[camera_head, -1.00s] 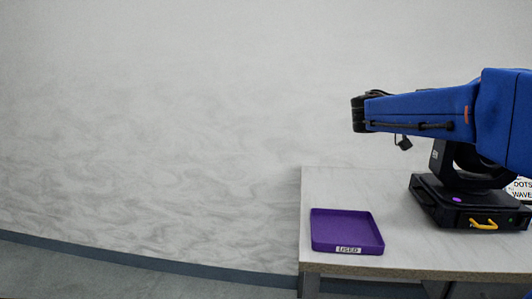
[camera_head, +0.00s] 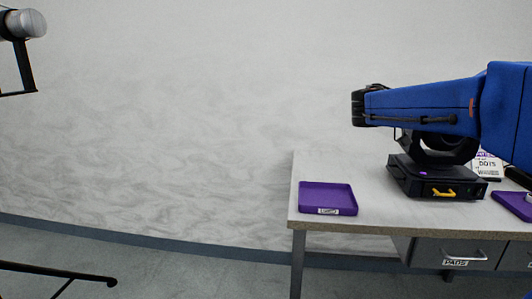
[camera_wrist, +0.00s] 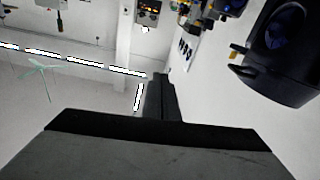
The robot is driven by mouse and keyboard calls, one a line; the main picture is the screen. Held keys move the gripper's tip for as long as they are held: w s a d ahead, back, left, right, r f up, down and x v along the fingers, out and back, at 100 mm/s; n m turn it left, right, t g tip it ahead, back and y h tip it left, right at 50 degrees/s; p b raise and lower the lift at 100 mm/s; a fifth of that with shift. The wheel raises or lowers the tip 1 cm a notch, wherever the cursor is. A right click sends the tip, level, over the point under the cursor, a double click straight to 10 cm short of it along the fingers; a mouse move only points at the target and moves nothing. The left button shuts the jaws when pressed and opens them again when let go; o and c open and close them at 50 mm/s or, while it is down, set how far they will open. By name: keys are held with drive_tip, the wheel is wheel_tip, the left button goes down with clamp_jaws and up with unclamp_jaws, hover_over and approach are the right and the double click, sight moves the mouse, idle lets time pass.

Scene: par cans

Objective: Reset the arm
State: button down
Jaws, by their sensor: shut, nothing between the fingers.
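My arm, in a blue cover, reaches in from the right edge in the head view and points left, roughly level. Its dark end hangs in the air above the table (camera_head: 330,165). My gripper (camera_wrist: 160,98) shows in the wrist view as dark fingers brought together, with nothing held between them. It touches none of the things around it.
A purple tray (camera_head: 328,198) is at the table's left end; another (camera_head: 515,205) is at the right. Wall and floor left of the table are mostly clear.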

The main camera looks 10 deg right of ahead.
drive_tip(key=s+a+f+n+t+y, duration=0.25)
drive_tip(key=s+f+n+y, duration=0.3)
drive_tip(key=f, duration=0.55)
drive_tip(key=s+a+f+n+t+y, duration=0.2)
drive_tip(key=s+a+f+n+y, duration=0.3)
drive_tip(key=f, duration=0.7)
drive_tip(key=s+a+f+n+t+y, duration=0.2)
drive_tip(key=s+a+f+n+y, duration=0.1)
drive_tip(key=a+f, duration=0.4)
drive_tip(key=s+a+f+n+t+y, duration=0.2)
drive_tip(key=a+f+n+y, duration=0.3)
drive_tip(key=a+f, duration=0.3)
drive_tip(key=s+a, duration=0.1)
drive_tip(key=a, duration=0.2)
drive_tip(key=shift+a+f+n, duration=0.25)
drive_tip(key=shift+a+n, duration=0.05)
drive_tip(key=shift+n, duration=0.05)
